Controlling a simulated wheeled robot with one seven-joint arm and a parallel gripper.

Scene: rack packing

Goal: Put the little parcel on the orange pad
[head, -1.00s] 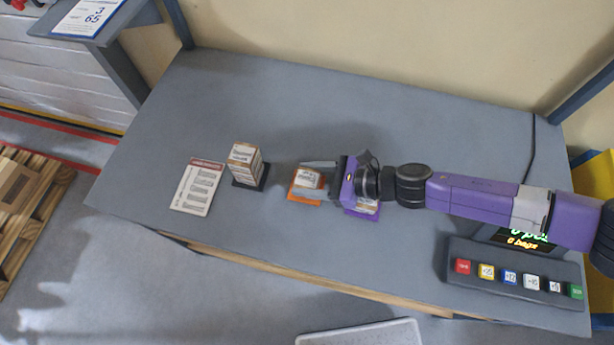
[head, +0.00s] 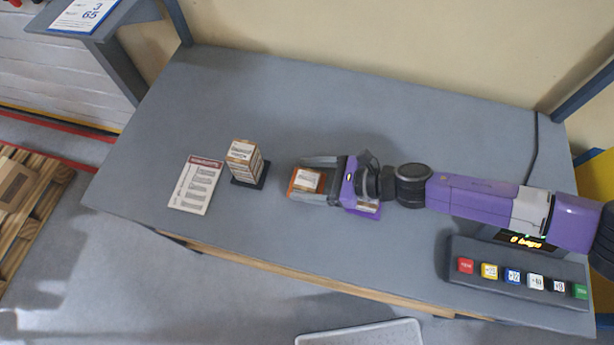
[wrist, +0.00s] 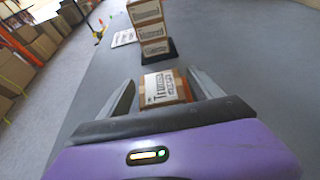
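The little parcel (head: 308,180) is a brown box with a white printed label. It sits at the orange pad (head: 293,187), whose orange edge shows at its left; my gripper hides much of the pad. In the wrist view the parcel (wrist: 164,88) lies between the fingers. My gripper (head: 312,180) is low over the table with one finger on each side of the parcel. The fingers are spread, with a narrow gap visible beside the parcel in the wrist view (wrist: 162,92).
A stack of similar boxes (head: 243,158) stands on a black pad (head: 262,178) to the left. A printed sheet (head: 196,185) lies further left. A button panel (head: 515,275) is at the right. The table's back is clear.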

